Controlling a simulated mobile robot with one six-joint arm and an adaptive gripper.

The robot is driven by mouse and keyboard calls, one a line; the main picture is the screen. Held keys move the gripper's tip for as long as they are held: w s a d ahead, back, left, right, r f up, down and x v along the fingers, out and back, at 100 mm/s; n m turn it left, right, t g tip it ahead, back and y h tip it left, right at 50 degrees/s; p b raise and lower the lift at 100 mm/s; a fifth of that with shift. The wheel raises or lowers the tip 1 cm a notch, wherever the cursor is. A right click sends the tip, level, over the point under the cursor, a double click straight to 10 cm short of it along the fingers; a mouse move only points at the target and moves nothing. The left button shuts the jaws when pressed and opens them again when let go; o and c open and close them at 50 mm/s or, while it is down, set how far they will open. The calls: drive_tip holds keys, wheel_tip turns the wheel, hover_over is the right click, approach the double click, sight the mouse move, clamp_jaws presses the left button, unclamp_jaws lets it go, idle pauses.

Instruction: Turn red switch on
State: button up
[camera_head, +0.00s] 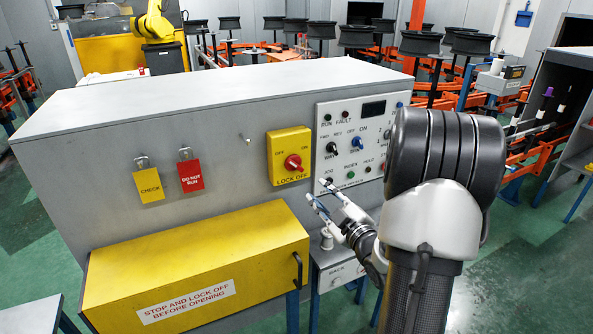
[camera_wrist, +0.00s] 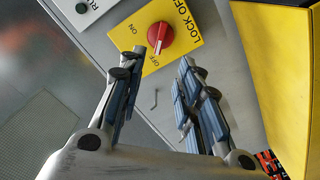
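The red switch (camera_head: 293,163) is a round knob on a yellow plate (camera_head: 281,142) marked LOCK OFF, on the front of the grey cabinet. In the wrist view the red switch (camera_wrist: 161,38) sits beyond the fingertips, between ON and OFF labels. A white mark on it points roughly toward the OFF label. My gripper (camera_head: 321,192) is below and right of the switch in the head view, apart from it. In the wrist view my gripper (camera_wrist: 159,68) has its fingers spread with nothing between them.
A control panel (camera_head: 362,138) with knobs and lamps is right of the plate. Yellow CHECK (camera_head: 148,186) and red DO NOT RUN (camera_head: 190,176) tags hang at left. A yellow box (camera_head: 200,265) juts out below. A small hook (camera_wrist: 155,98) sticks out near the plate.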

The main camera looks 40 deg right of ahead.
sight(297, 167)
drive_tip(key=b+x, duration=0.1)
drive_tip(key=x, duration=1.3)
drive_tip(key=shift+w, duration=0.25)
drive_tip(key=shift+c, duration=0.4)
clamp_jaws()
